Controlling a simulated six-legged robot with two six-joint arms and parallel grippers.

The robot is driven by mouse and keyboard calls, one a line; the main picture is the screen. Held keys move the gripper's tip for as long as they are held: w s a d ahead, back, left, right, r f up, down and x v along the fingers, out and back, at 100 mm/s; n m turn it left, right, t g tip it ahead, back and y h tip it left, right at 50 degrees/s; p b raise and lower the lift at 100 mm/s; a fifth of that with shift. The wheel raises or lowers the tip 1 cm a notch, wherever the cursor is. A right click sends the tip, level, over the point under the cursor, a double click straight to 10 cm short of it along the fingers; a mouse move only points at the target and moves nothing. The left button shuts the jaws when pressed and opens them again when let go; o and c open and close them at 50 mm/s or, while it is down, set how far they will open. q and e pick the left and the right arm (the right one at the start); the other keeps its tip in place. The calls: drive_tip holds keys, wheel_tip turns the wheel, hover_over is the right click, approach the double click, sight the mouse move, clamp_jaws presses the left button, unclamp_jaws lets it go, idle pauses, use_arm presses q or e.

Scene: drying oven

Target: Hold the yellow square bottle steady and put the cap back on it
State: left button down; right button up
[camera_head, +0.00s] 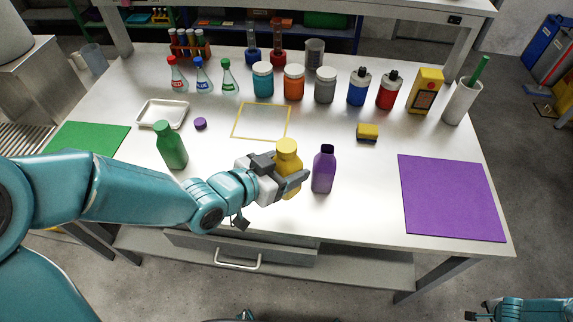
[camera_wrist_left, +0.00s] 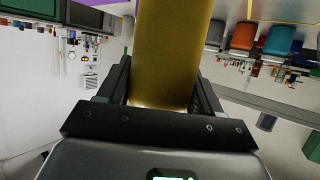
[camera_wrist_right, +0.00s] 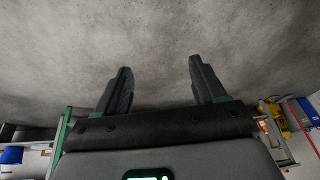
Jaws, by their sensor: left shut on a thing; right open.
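The yellow square bottle (camera_head: 288,163) is upright near the front middle of the table. My left gripper (camera_head: 284,184) is shut around its body; the left wrist view shows the yellow body (camera_wrist_left: 170,55) between the fingers. I cannot tell whether its base touches the table. A round yellow top (camera_head: 287,146) that looks like a cap is on the bottle. No loose yellow cap shows. My right gripper (camera_wrist_right: 160,90) is open and empty above the grey floor. In the head view only part of my right arm shows at the bottom right corner.
A purple bottle (camera_head: 323,170) with a dark top stands close right. A green bottle (camera_head: 171,146) stands left, near a loose purple cap (camera_head: 200,123) and white tray (camera_head: 163,113). The purple mat (camera_head: 451,197) is bare.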

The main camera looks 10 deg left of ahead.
use_arm(q)
drive_tip(key=shift+w, duration=0.15)
use_arm(e)
drive_tip(key=w+a+r+n+y, duration=0.1)
drive_tip(key=w+a+n, duration=0.15)
drive_tip(key=a, duration=0.65)
drive_tip(key=w+a+r+n+t+y, duration=0.1)
drive_tip(key=w+a+n+y, duration=0.15)
drive_tip(key=a, duration=0.65)
drive_tip(key=w+a+r+n+y, duration=0.15)
drive_tip(key=w+a, duration=0.25)
drive_tip(key=a, duration=0.4)
drive_tip(key=s+a+r+n+y, duration=0.1)
drive_tip(key=s+a+r+n, duration=0.1)
drive_tip(key=a, duration=0.5)
drive_tip(key=s+a+r+n+g, duration=0.1)
drive_tip(key=s+a+r+n, duration=0.2)
drive_tip(key=a, duration=0.4)
drive_tip(key=s+a+r+n+g+y, duration=0.1)
drive_tip(key=s+a+r+n, duration=0.1)
drive_tip(key=a, duration=0.5)
drive_tip(key=shift+s+a+r+y, duration=0.3)
drive_tip(key=shift+s+r, duration=0.45)
drive_tip(key=shift+s, duration=0.05)
use_arm(q)
drive_tip(key=shift+a+r, duration=0.1)
